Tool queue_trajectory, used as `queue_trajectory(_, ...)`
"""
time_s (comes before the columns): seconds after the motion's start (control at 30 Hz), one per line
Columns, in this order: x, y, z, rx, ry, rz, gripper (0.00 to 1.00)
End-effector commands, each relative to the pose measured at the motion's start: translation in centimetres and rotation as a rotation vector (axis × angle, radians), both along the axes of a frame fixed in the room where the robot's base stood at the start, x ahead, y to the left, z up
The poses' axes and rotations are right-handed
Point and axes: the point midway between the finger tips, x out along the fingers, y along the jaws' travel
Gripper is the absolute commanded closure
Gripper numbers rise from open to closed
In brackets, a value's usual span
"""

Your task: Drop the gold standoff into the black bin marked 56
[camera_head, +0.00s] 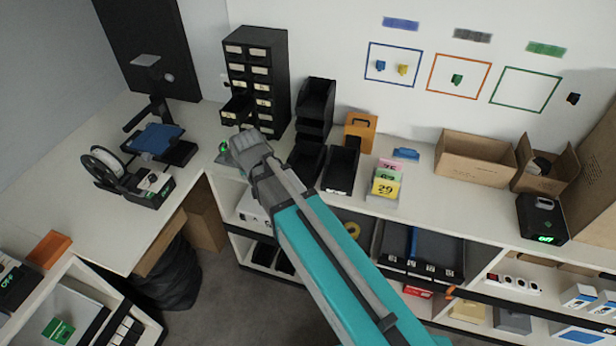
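My gripper (240,148) is at the end of my teal and grey arm, over the counter just below a pulled-out drawer (237,109) of the black drawer cabinet. Its fingers are small and seen from behind, so I cannot tell whether they are open or shut. I cannot make out a gold standoff; it may be hidden in the drawer or behind the gripper. Black bins (425,243) with small white labels stand on the shelf under the counter. Their numbers are too small to read, so I cannot tell which is 56.
Stacked black open bins (315,103) and another black bin (341,170) stand right of the cabinet (262,70). An orange box (360,131), number cards (387,180) and an open carton (475,160) are farther right. A spool device (103,163) is at left.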

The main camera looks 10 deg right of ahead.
Motion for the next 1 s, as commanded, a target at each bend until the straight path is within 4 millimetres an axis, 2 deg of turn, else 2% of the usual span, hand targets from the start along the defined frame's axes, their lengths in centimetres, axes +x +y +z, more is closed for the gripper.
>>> queue_trajectory(0.03,0.0,0.1,-1.6,0.0,0.0,0.001,1.0)
queue_trajectory(0.3,0.0,0.1,-3.8,0.0,0.0,0.001,1.0)
queue_trajectory(1.0,0.0,0.2,-4.0,0.0,0.0,0.002,1.0)
